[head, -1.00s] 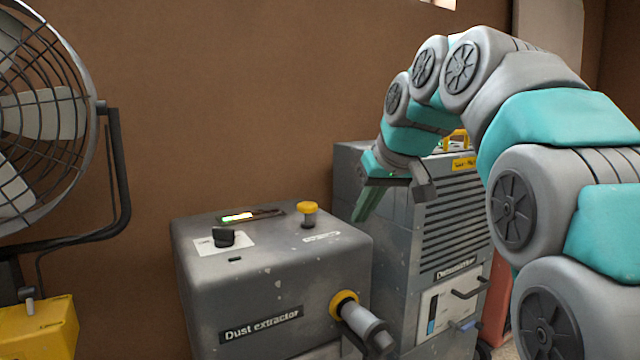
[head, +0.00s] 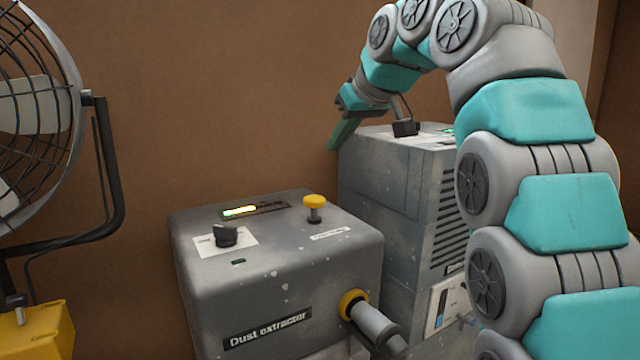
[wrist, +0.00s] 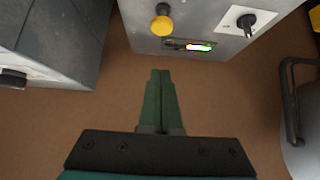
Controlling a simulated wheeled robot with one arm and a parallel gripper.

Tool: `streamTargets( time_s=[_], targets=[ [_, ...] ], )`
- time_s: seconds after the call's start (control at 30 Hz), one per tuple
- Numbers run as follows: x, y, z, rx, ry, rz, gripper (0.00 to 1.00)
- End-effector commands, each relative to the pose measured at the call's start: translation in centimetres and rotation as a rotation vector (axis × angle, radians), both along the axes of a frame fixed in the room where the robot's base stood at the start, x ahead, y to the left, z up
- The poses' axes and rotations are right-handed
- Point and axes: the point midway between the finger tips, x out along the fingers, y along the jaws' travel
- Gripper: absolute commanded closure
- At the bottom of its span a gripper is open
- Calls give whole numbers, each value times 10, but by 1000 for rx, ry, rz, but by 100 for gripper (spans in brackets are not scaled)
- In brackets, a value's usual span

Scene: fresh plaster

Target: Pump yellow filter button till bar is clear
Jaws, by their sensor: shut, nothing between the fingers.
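The yellow filter button (head: 315,201) stands raised on a dark stem on top of the grey dust extractor (head: 290,275). In the wrist view the yellow button (wrist: 162,24) and the lit bar (wrist: 198,47) sit at the top, beyond my fingertips. My gripper (head: 333,146) has green fingers and is above and behind the extractor, apart from the button. The wrist view shows the fingers (wrist: 160,75) closed together with nothing between them.
A black knob (head: 225,236) sits on the extractor's top, left of the button. A hose fitting with a yellow collar (head: 352,304) juts from its side. A taller grey dehumidifier (head: 385,185) stands to the right. A caged fan (head: 35,120) and yellow box (head: 35,330) are left.

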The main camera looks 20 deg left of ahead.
Motion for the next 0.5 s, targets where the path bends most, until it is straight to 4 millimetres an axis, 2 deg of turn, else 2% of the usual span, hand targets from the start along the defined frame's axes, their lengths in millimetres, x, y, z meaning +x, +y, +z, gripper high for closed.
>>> streamTargets(
  time_s=[0.17,0.5],
  targets=[
    [5,6,-9,-1,2,0,100],
    [34,40,-55,-4,6,1,100]
  ],
)
